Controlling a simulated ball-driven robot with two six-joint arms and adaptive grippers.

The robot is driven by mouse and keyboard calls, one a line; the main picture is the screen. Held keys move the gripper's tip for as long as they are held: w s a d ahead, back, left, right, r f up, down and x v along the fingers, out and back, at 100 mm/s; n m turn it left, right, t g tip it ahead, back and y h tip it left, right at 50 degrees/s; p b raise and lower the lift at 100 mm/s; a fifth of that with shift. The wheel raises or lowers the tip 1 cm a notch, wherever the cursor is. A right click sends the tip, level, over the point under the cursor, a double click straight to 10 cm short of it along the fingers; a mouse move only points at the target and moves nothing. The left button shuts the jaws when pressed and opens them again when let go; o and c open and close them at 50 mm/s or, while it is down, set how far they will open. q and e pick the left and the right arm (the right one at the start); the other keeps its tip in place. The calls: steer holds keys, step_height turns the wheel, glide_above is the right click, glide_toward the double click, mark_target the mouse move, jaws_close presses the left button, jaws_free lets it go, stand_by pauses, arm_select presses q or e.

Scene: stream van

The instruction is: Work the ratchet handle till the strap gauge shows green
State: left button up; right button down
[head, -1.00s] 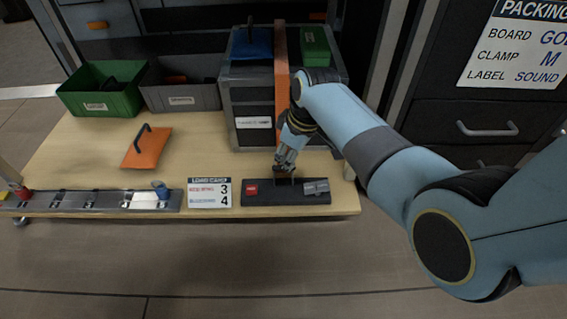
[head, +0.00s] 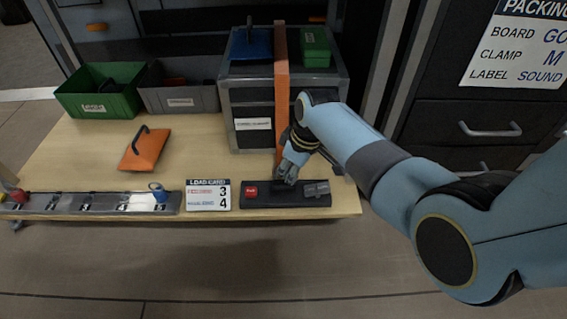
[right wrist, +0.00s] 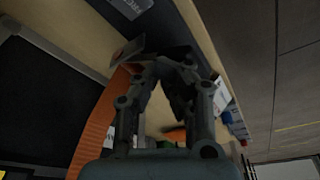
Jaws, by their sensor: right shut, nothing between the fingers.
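The ratchet base (head: 285,203) is a dark bar at the bench's front edge. A small red tile with pale lettering (head: 250,190), apparently the gauge, shows red at its left end, and a grey plate (head: 317,188) sits at its right. The orange strap (head: 282,95) runs down the front of the grey case. My right gripper (head: 286,180) is shut and empty, low over the middle of the base, hiding much of the handle. In the right wrist view its fingers (right wrist: 178,65) meet near the dark base. My left gripper is out of view.
A load card (head: 208,195) and a numbered rail (head: 100,203) lie left of the base. An orange handled piece (head: 146,150) lies on the bench. Green (head: 98,103) and grey (head: 182,97) bins stand behind. The grey case (head: 250,90) stands close behind my gripper.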

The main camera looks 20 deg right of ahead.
steer(key=shift+s+d+r+p, duration=0.3)
steer(key=shift+s+d+p, duration=0.15)
steer(key=shift+s+p, duration=0.05)
steer(key=shift+s+d+r+p, duration=0.25)
steer(key=shift+s+d+p, duration=0.15)
steer(key=shift+s+p, duration=0.05)
steer(key=shift+f, duration=0.2)
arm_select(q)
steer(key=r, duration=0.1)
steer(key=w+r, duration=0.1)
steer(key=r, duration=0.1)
arm_select(e)
steer(key=v, duration=1.2)
steer(key=shift+r, duration=0.1)
